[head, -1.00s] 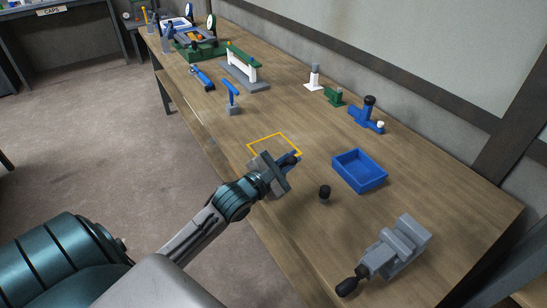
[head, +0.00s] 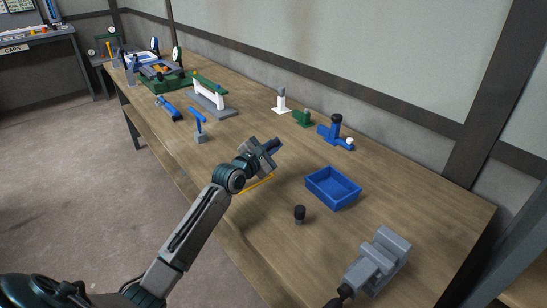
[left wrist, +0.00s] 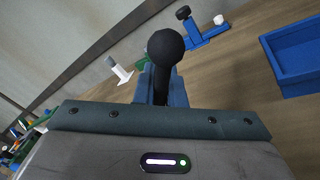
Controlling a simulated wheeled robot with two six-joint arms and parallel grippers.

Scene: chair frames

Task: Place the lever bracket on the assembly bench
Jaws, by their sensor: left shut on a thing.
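My left gripper (head: 268,152) is over the assembly bench (head: 400,185), above or beside a yellow outline (head: 258,186) partly hidden by the arm. My right gripper is not in view.
A blue tray (head: 318,197) is right of the gripper, with a black knob (head: 299,214) before it and a grey vise (head: 378,262) nearer. Behind stand a blue fixture (head: 327,133), a green block (head: 302,118) and a white-based post (head: 281,105). A blue-topped stand (head: 200,135) is left.

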